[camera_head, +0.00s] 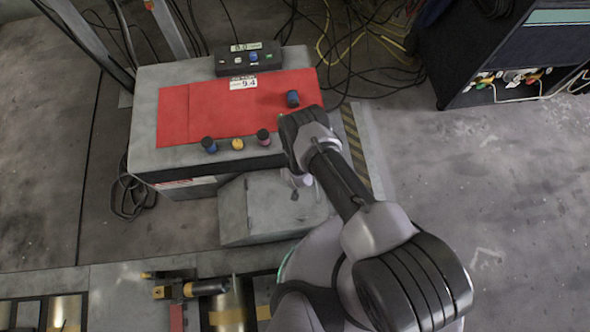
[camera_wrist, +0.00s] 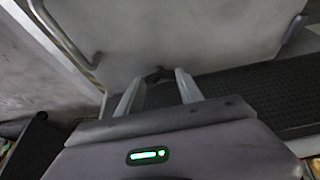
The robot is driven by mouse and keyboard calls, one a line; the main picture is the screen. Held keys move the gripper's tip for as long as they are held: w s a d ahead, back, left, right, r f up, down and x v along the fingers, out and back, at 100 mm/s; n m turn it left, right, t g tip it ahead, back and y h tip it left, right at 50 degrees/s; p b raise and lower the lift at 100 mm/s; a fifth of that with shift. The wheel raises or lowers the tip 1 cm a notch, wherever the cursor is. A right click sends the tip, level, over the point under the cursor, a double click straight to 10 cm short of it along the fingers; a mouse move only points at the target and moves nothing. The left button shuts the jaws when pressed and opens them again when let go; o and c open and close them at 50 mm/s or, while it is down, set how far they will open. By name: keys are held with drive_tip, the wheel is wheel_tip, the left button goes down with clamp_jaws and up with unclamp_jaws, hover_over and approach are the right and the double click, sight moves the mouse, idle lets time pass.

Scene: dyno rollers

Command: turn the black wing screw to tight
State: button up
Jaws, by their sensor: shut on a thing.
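The black wing screw (camera_wrist: 155,74) shows in the wrist view as a small dark shape against a pale grey metal surface. My gripper (camera_wrist: 159,82) has its two pale fingers on either side of it, shut on it. In the head view, my gripper (camera_head: 302,181) reaches down at the right side of a low grey metal box (camera_head: 262,205) in front of the console. A small dark shape shows on the box by the fingertips. The screw's wings are mostly hidden, and its angle cannot be told.
The grey console (camera_head: 145,110) with a red top (camera_head: 220,105) and several knobs stands behind the box. A control unit (camera_head: 247,57) with a display sits at its back. A black-yellow striped edge (camera_head: 355,145) runs along its right. Open floor (camera_head: 470,180) lies to the right.

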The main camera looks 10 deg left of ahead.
drive_tip(key=o, duration=1.4)
drive_tip(key=p+v, duration=0.9)
drive_tip(key=v, duration=0.8)
drive_tip(key=shift+s+d+r, duration=0.1)
drive_tip(key=shift+s+r, duration=0.05)
drive_tip(key=shift+s, duration=0.05)
